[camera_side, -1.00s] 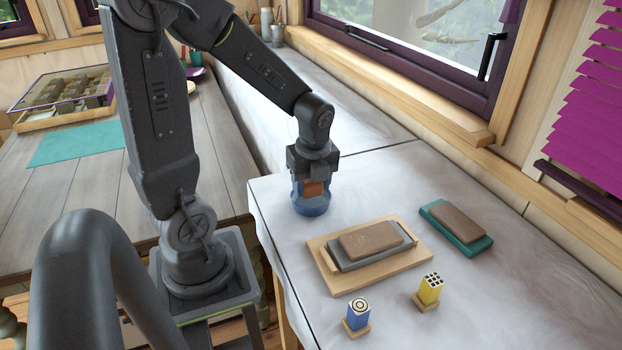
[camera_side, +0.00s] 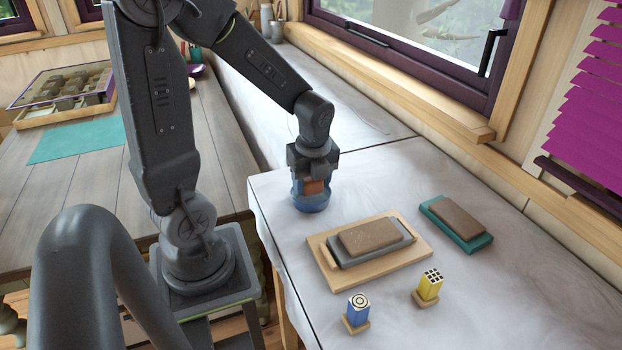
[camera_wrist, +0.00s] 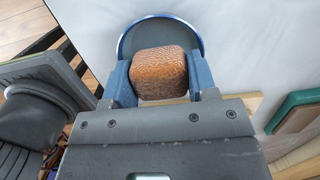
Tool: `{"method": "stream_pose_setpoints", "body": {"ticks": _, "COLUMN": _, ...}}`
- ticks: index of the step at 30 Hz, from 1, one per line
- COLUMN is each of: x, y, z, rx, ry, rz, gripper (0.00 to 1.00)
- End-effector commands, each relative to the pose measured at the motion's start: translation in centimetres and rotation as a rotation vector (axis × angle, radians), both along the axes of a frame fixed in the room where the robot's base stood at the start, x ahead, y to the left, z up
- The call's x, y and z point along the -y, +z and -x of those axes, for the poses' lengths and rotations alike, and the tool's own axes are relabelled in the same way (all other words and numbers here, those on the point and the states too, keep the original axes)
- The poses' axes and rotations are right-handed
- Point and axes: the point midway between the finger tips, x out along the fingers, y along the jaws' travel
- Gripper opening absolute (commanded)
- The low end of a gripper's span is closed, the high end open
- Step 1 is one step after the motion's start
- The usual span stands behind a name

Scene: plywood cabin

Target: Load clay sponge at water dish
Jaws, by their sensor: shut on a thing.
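My gripper (camera_wrist: 160,82) is shut on an orange-brown clay sponge (camera_wrist: 158,72), with one blue finger on each side of it. The sponge (camera_side: 313,187) is at the blue water dish (camera_side: 311,204), over or inside its round opening. In the wrist view the dish's blue rim (camera_wrist: 158,15) curves around the far side of the sponge, with a dark interior beyond it. My wrist and fingers hide part of the dish and sponge. I cannot tell whether the sponge touches the bottom.
A wooden tray (camera_side: 420,252) holds a grey slab with a brown block on top. A teal-based brown block (camera_side: 462,232) lies to its right. A blue stamp (camera_side: 357,310) and a yellow stamp (camera_side: 429,286) stand in front. The counter behind the dish is clear.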

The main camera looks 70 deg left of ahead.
Motion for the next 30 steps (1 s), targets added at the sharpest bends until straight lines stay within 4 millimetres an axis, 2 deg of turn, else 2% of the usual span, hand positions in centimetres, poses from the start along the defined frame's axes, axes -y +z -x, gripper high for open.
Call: {"method": "stream_pose_setpoints", "body": {"ticks": 30, "x": 0.00, "y": -0.72, "z": 0.02, "rx": -0.001, "ry": 0.000, "rz": 0.000, "gripper": 0.34}}
